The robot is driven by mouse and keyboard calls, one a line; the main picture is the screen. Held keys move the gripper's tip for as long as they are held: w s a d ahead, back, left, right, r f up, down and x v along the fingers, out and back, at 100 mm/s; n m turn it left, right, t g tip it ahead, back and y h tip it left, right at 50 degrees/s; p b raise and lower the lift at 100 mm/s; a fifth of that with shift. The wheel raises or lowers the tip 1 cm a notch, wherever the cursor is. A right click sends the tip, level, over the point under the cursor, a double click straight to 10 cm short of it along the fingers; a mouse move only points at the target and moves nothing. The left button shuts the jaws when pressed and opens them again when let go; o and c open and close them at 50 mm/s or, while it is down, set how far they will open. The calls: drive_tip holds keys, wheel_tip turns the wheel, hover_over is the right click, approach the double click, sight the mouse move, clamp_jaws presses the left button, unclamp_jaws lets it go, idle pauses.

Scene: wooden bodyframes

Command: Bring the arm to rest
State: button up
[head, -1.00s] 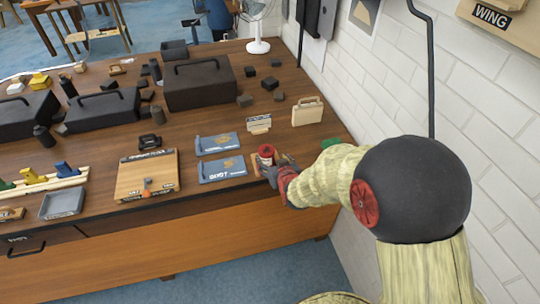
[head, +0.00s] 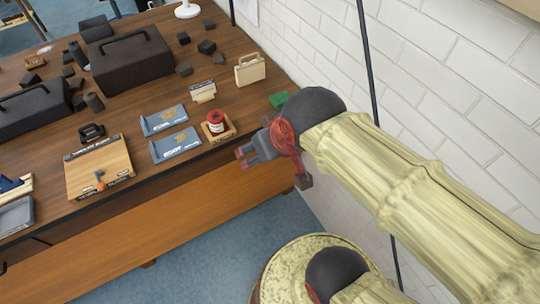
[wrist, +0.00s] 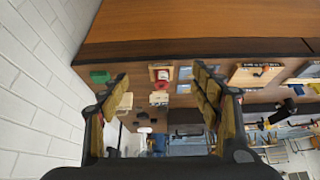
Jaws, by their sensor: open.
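My gripper (head: 246,156) is in front of the desk's near right edge in the head view, with its fingers apart and nothing between them. In the wrist view my gripper (wrist: 160,88) also shows open, its two fingers spread on either side. A red and white can (head: 215,122) stands in a small wooden tray (head: 232,132) on the desk, to the left of my gripper and apart from it. The can also shows in the wrist view (wrist: 163,76).
The wooden desk (head: 140,197) holds blue booklets (head: 175,144), a wooden board (head: 98,170), black cases (head: 132,58) and a small beige case (head: 250,69). A green block (head: 279,100) lies at the desk's right edge. A white brick wall (head: 440,90) rises at right.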

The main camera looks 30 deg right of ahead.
drive_tip(key=s, duration=0.3)
drive_tip(key=shift+r+g, duration=0.15)
drive_tip(key=shift+g, duration=0.15)
drive_tip(key=shift+f+b, duration=0.85)
drive_tip(key=shift+b, duration=0.05)
drive_tip(key=shift+c, duration=0.2)
